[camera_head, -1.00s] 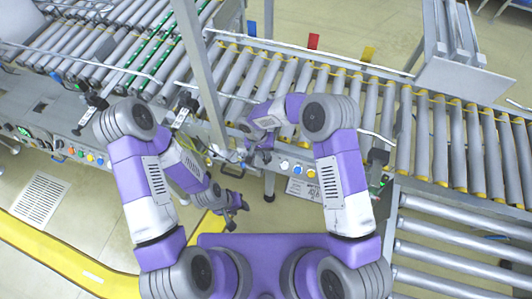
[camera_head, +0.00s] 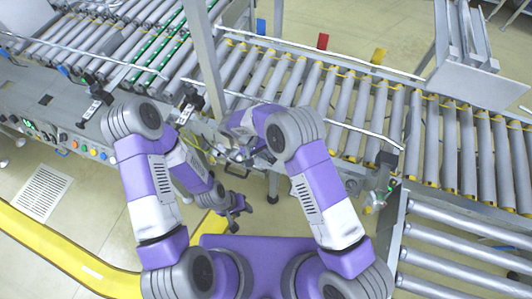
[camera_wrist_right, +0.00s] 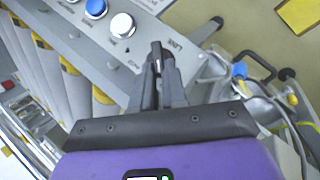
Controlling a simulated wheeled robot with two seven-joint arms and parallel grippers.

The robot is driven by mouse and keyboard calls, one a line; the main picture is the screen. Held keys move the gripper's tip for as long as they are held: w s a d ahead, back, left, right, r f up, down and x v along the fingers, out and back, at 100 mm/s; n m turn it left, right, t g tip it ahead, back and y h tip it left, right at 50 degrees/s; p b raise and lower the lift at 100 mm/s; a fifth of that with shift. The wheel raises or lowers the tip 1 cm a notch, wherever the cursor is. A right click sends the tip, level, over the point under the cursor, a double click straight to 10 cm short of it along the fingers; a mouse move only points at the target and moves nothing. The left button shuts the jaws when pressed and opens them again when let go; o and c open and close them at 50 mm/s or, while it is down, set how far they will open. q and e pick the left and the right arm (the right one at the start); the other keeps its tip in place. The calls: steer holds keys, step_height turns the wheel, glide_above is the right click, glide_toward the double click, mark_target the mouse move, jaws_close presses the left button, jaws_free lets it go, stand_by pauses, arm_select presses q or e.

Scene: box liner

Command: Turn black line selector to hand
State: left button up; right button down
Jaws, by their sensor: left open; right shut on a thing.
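My right gripper (camera_wrist_right: 158,62) is shut at the end of the grey control panel in the right wrist view. Its fingertips are closed around the small black line selector (camera_wrist_right: 157,67), which is mostly hidden between them. A label reading "LINE" is beside it, and its pointing direction cannot be made out. In the head view my right gripper (camera_head: 232,156) is at the panel's left end, partly hidden by its own arm. My left gripper (camera_head: 238,208) is open and empty, hanging low in front of the conveyor, apart from the panel.
A white button (camera_wrist_right: 122,25) and a blue button (camera_wrist_right: 96,8) sit beside the selector. A blue connector (camera_wrist_right: 240,70) with cables and a black handle lies to the right. Roller conveyors (camera_head: 330,85) fill the back. A yellow floor strip (camera_head: 60,247) runs at front left.

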steer(key=shift+s+d+f, duration=0.2)
steer(key=shift+d+f, duration=0.1)
steer(key=shift+f, duration=0.05)
steer(key=c, duration=1.3)
jaws_free()
steer(key=shift+o, duration=0.7)
steer(key=shift+w, duration=0.1)
steer(key=shift+a+r, duration=0.1)
steer(key=shift+r, duration=0.5)
step_height(320, 180, up, 9)
steer(key=p, duration=0.3)
steer(key=shift+f, duration=0.1)
